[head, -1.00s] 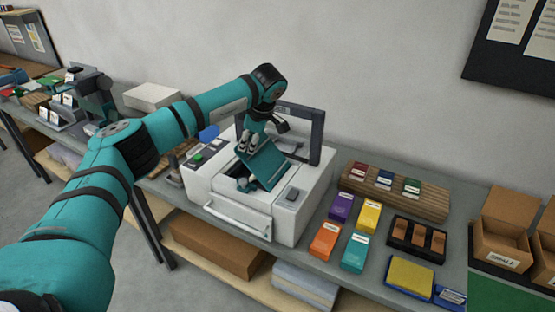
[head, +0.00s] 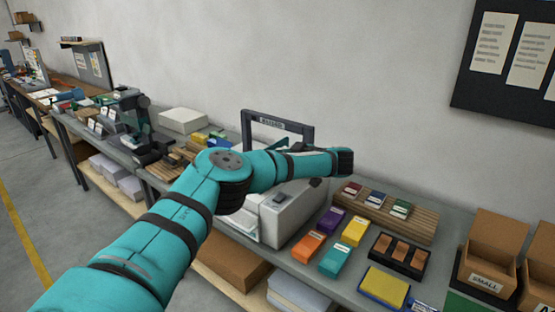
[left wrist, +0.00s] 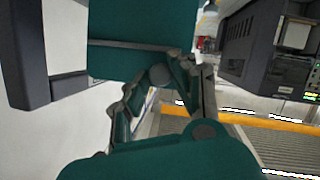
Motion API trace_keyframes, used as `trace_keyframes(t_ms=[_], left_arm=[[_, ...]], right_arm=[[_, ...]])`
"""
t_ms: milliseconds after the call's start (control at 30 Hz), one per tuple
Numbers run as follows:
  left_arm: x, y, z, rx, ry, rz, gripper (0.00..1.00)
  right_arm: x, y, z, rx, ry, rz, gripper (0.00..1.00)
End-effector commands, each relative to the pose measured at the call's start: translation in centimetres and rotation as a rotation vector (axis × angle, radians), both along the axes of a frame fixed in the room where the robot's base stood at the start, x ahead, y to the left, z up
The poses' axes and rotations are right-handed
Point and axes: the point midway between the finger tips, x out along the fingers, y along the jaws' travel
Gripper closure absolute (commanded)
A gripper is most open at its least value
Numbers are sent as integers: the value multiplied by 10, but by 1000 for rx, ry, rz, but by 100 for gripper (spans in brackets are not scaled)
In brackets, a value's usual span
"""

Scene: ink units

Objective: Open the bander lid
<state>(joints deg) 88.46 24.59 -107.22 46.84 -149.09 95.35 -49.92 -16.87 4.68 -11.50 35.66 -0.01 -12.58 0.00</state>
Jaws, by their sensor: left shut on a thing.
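The bander (head: 290,212) is a white machine on the bench with a dark upright arch (head: 277,117) at its back. My left arm crosses in front of it in the head view and hides its top, the lid and my left gripper there. In the left wrist view a flat teal panel, the lid (left wrist: 140,25), fills the upper middle. My left gripper (left wrist: 172,68) is shut on the lid's near edge. Part of the dark arch (left wrist: 28,65) stands to the left of it. The lid's exact angle cannot be told. My right gripper is not in view.
Orange, purple, yellow and teal boxes (head: 334,259) stand right of the bander. Behind them is a wooden rack (head: 420,222) with small cards. A dark tray (head: 398,256) and open cardboard boxes (head: 490,250) are farther right. A white box (head: 183,120) is at left.

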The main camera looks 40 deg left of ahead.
Motion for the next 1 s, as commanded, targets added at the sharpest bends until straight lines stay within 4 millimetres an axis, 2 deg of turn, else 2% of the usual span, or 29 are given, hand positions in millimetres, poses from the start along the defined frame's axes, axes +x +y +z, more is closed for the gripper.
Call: trace_keyframes(t_ms=[300,833,867,1000], left_arm=[[0,-12,-7,118,-6,-2,100],[0,-13,-7,136,-6,0,100],[0,-13,-8,136,-5,1,72],[0,-13,-8,135,-5,0,54]], right_arm=[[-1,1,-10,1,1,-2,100],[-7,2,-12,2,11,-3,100],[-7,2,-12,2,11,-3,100],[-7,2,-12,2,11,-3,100]])
